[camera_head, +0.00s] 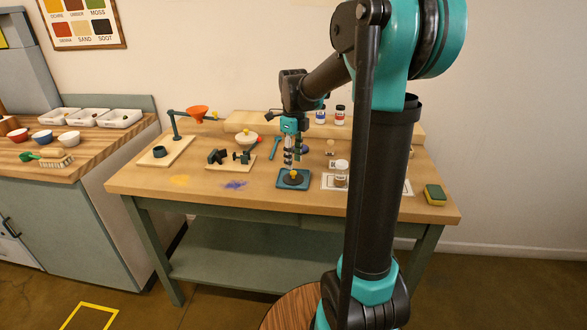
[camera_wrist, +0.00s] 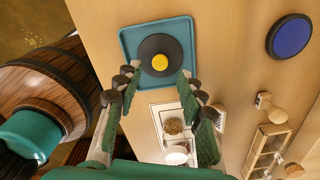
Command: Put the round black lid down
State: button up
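The round black lid (camera_head: 291,180) with a yellow knob appears to lie flat on a square teal tray (camera_head: 281,186) near the front middle of the table. In the wrist view the lid (camera_wrist: 149,75) sits inside the rim of the teal tray (camera_wrist: 127,38), with its yellow knob (camera_wrist: 159,62) on top. My gripper (camera_head: 293,164) points down just above the lid. In the wrist view my gripper (camera_wrist: 159,76) has its fingers spread on both sides, with nothing held between them. The exact gap between fingertips and knob is hard to tell.
Right of the tray, a jar (camera_head: 341,176) stands on a white sheet (camera_head: 393,186). A sponge (camera_head: 435,194) lies at the right edge. Left are a clamp-like stand (camera_head: 230,161) and a funnel stand (camera_head: 176,150). A blue round pad (camera_wrist: 289,37) shows in the wrist view.

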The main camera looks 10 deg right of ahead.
aim_at(294, 172)
notch_tip(294, 172, up, 7)
dwell(0.3)
jog(key=shift+s, duration=0.1)
